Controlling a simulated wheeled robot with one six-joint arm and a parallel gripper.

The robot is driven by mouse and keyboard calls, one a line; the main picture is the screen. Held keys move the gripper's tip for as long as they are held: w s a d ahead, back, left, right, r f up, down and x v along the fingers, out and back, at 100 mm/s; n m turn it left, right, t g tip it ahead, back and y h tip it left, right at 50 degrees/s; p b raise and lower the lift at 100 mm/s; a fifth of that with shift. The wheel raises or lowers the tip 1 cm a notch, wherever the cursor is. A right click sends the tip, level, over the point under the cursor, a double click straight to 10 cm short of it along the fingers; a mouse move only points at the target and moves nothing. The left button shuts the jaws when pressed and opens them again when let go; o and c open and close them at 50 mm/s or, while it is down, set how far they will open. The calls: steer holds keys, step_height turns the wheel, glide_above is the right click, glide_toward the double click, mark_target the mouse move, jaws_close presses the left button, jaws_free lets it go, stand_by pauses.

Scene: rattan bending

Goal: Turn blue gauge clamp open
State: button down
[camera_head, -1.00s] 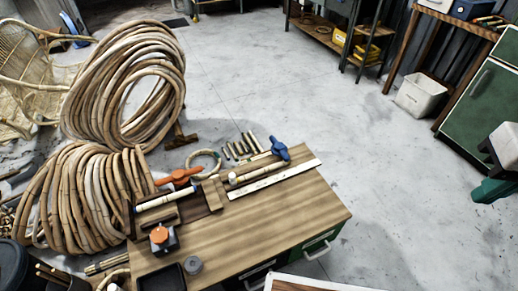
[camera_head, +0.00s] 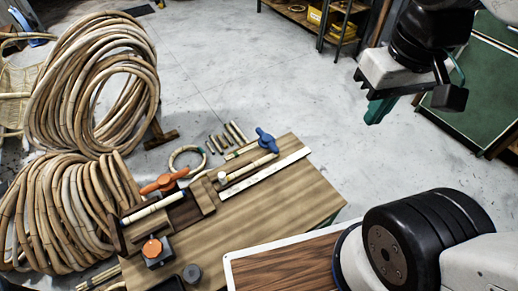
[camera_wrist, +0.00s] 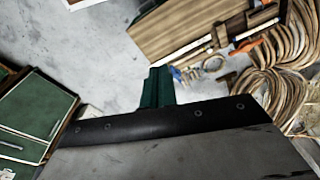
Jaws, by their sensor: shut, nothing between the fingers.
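The blue gauge clamp (camera_head: 266,140) is a blue handle at the far right end of the fixture on the wooden workbench (camera_head: 285,195). It also shows small and blurred in the wrist view (camera_wrist: 176,74). My gripper (camera_head: 378,108) has green fingers and hangs in the air to the right of the clamp, well apart from it. In the wrist view my gripper (camera_wrist: 158,86) shows its green fingers together, with nothing held. Whether the clamp is open or closed is too small to tell.
An orange handle (camera_head: 164,183) and an orange-topped block (camera_head: 153,250) are on the bench's left. A white ruler (camera_head: 265,173) lies along the fixture. Large rattan coils (camera_head: 95,85) stand at left. A green cabinet (camera_head: 478,95) stands at right. The grey floor between is clear.

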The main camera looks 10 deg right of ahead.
steer(key=w+a+f+n+g+h, duration=0.1)
steer(key=w+f+n+h, duration=0.25)
steer(key=w, duration=1.05)
steer(key=w+a+f+n+g+h, duration=0.15)
steer(key=w+f+n, duration=0.25)
steer(key=w, duration=1)
steer(key=w+a+f+n+t+h, duration=0.1)
steer(key=w+a+f+n+h, duration=0.15)
steer(key=w+f, duration=0.5)
steer(key=w+a+f+n+h, duration=0.1)
steer(key=w+a+f+n, duration=0.25)
steer(key=f, duration=0.65)
steer(key=a+f+n+t, duration=0.1)
steer(key=a+f+n, duration=0.3)
steer(key=f, duration=1.2)
steer(key=w+a+f+n+t+h, duration=0.1)
steer(key=a+f+n, duration=0.3)
steer(key=f, duration=1.1)
steer(key=shift+a+f+t, duration=0.15)
steer(key=shift+f+t, duration=0.25)
steer(key=shift+t, duration=0.25)
